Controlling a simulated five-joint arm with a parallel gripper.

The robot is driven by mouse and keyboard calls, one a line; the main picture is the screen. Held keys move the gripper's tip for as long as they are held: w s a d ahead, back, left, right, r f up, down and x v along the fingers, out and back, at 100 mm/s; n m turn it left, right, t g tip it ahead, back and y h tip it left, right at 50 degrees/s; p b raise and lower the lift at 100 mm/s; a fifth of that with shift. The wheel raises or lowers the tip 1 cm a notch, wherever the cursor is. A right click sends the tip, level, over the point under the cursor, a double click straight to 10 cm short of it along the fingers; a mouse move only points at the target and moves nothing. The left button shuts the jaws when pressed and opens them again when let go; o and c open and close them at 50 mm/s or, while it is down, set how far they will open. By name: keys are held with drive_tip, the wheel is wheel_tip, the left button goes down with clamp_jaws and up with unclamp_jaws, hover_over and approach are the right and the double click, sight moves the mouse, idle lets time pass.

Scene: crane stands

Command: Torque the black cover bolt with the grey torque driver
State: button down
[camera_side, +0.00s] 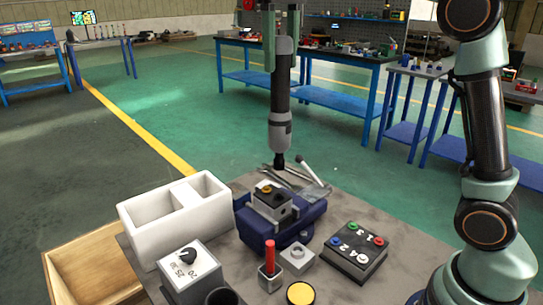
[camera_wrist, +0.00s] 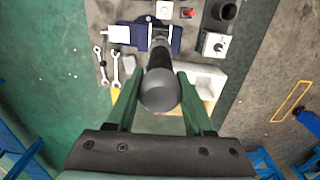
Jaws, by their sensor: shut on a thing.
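The grey torque driver (camera_side: 281,125) hangs upright from my gripper (camera_side: 282,30), its dark tip pointing down. My gripper is shut on its upper part; the wrist view shows the driver's round grey end (camera_wrist: 159,91) between the two green fingers (camera_wrist: 159,84). In the side view, the tip is above and slightly behind a grey block with a black top (camera_side: 271,201), with a visible gap. The block sits in a blue vise (camera_side: 257,229). A yellowish round piece (camera_side: 266,189) shows on the block's black top; I cannot make out the black cover bolt separately.
A white two-compartment bin (camera_side: 165,229) stands left of the vise, near a wooden tray (camera_side: 90,270). Wrenches (camera_wrist: 115,68) lie behind the vise. In front are a dial box (camera_side: 190,275), a red peg in a holder (camera_side: 270,262) and a numbered button box (camera_side: 356,252).

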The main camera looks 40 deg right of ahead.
sight(280, 96)
idle(0.3)
drive_tip(key=shift+f, duration=3.95)
idle(2.2)
drive_tip(key=shift+r, duration=0.1)
drive_tip(key=shift+r, duration=2.5)
